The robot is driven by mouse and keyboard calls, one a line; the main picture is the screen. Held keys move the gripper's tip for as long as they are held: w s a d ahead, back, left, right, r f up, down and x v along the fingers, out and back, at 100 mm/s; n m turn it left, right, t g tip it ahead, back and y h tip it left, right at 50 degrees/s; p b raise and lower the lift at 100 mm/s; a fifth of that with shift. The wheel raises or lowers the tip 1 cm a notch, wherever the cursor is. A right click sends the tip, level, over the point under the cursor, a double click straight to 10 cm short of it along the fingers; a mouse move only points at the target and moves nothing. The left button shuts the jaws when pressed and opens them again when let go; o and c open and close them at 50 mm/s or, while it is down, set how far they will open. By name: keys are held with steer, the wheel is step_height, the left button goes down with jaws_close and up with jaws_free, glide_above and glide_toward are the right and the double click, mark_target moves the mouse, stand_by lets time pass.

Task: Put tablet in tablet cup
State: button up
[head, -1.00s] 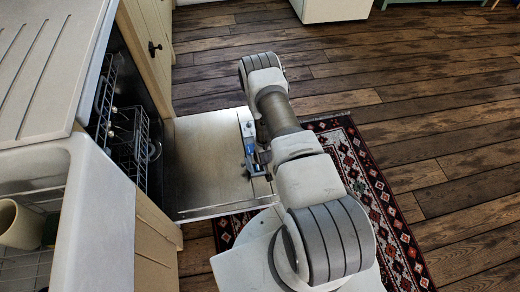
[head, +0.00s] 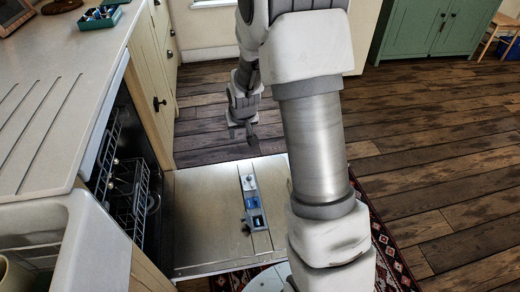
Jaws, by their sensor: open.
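My gripper (head: 242,136) points down with its fingers apart, above the far edge of the open dishwasher door (head: 208,225). No tablet shows between the fingers. The dispenser (head: 249,184) is a grey strip with blue parts set in the door's inner face, nearer the camera than my gripper. Its tablet cup (head: 258,222) seems to be the dark recess at the near end, with its flap open. I cannot tell whether anything lies in it. A teal box (head: 101,17) on the counter holds small blue and white pieces that look like tablets.
Dishwasher racks (head: 128,185) stand inside the machine on the left. The counter (head: 60,85) and a white sink (head: 75,235) are above it. A patterned rug (head: 398,262) lies partly under the door. Wooden floor is free to the right, up to a green cabinet (head: 433,30).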

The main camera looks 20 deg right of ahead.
steer(key=s+a+f+v, duration=0.1)
steer(key=s+v, duration=0.1)
steer(key=v, duration=0.8)
steer(key=s+a+f+v, duration=0.1)
steer(key=s+v, duration=0.1)
steer(key=v, duration=0.9)
steer(key=s+a+r, duration=0.1)
steer(key=s+r, duration=0.1)
steer(key=s, duration=0.6)
steer(key=s+a+r+n, duration=0.1)
steer(key=s+r, duration=0.2)
steer(key=s, duration=0.4)
steer(key=shift+s+a+n+t+y, duration=0.25)
steer(key=shift+s+n+t+y, duration=0.05)
steer(key=shift+s+y, duration=0.1)
steer(key=shift+r, duration=0.1)
step_height(320, 180, up, 22)
steer(key=p, duration=2.2)
steer(key=shift+r, duration=0.15)
steer(key=shift+s, duration=0.1)
